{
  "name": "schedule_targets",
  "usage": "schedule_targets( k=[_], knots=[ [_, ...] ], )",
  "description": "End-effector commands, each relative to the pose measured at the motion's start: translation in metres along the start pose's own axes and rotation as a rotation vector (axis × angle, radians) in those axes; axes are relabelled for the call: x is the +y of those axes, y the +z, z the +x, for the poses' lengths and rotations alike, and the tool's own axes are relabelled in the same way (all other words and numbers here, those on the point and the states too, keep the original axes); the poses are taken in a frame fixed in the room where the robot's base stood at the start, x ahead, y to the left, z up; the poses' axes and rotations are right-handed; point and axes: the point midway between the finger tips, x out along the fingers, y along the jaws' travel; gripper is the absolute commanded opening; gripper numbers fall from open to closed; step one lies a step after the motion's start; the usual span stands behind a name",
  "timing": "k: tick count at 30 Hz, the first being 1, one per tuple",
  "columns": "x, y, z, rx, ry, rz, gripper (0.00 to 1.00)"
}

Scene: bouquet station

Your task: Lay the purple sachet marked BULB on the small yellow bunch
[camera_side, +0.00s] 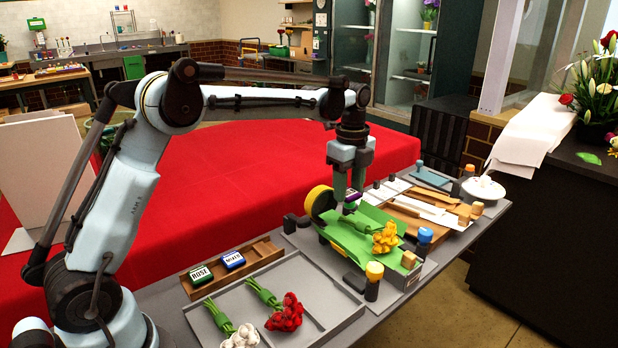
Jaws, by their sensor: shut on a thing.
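My gripper (349,190) is shut on the purple sachet (351,204), whose print is too small to read. It holds the sachet over the back part of the green cradle (345,240). The small yellow bunch (386,239) lies in this cradle, blooms toward the front right and green stems toward the back left. The sachet is up and to the left of the blooms, near the stem end. I cannot tell how far above the stems it is.
A wooden rack (274,246) holds a green ROSE sachet (201,274) and a blue sachet (233,260). A grey tray (335,300) holds a red bunch (285,315) and a white bunch (242,338). An orange-capped post (374,271) and a blue-capped post (424,238) stand near the cradle.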

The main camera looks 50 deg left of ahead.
Motion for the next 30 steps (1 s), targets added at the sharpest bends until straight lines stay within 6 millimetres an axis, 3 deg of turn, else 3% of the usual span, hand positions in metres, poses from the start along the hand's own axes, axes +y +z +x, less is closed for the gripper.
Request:
schedule_targets(
  k=[15, 30],
  knots=[
    [0.0, 0.0, 0.041, 0.0, 0.001, 0.0, 0.17],
    [0.0, 0.0, 0.046, 0.0, 0.001, 0.0, 0.17]
  ],
)
